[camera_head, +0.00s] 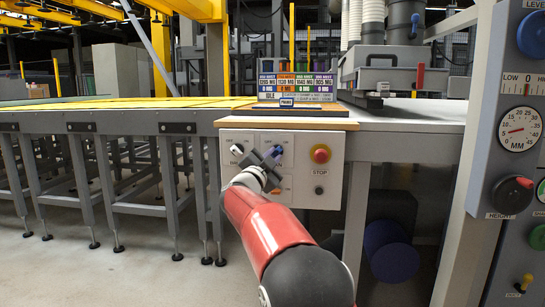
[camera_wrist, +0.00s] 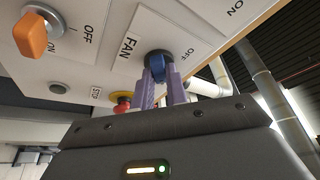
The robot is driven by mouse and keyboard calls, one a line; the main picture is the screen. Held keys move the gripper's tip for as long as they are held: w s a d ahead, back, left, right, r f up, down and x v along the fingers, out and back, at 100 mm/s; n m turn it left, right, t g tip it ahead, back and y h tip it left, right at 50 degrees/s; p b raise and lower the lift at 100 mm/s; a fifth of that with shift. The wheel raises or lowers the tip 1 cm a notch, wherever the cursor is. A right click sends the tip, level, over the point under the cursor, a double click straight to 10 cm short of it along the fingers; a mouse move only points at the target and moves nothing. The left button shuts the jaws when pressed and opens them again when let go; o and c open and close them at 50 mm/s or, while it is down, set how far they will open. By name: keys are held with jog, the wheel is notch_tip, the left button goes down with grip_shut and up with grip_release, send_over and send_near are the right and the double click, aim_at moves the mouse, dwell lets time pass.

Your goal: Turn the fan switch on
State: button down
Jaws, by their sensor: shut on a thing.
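The fan switch is a blue knob (camera_wrist: 158,64) on a plate labelled FAN (camera_wrist: 128,47), with OFF and ON marks around it. In the head view the blue knob (camera_head: 279,151) is at the upper middle of the white control panel (camera_head: 329,187). My gripper (camera_wrist: 162,78) has its two fingers on either side of the knob, shut on it. In the head view my gripper (camera_head: 271,156) reaches up to the panel and partly covers the plate. The fingers hide part of the knob, so I cannot tell its exact turn.
An orange switch (camera_wrist: 32,35) sits on a neighbouring plate. A red stop button (camera_head: 320,154) on a yellow ring is right of the fan switch. A white-handled switch (camera_head: 237,149) is to its left. A grey gauge column (camera_head: 507,115) stands at the far right.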

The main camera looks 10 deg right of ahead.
dwell(0.3)
jog(key=c, duration=1.4)
grip_release()
jog(key=b+v, duration=0.1)
jog(key=v, duration=0.6)
jog(key=shift+s+a+f, duration=0.2)
jog(key=shift+s, duration=0.1)
jog(key=shift+r, duration=0.15)
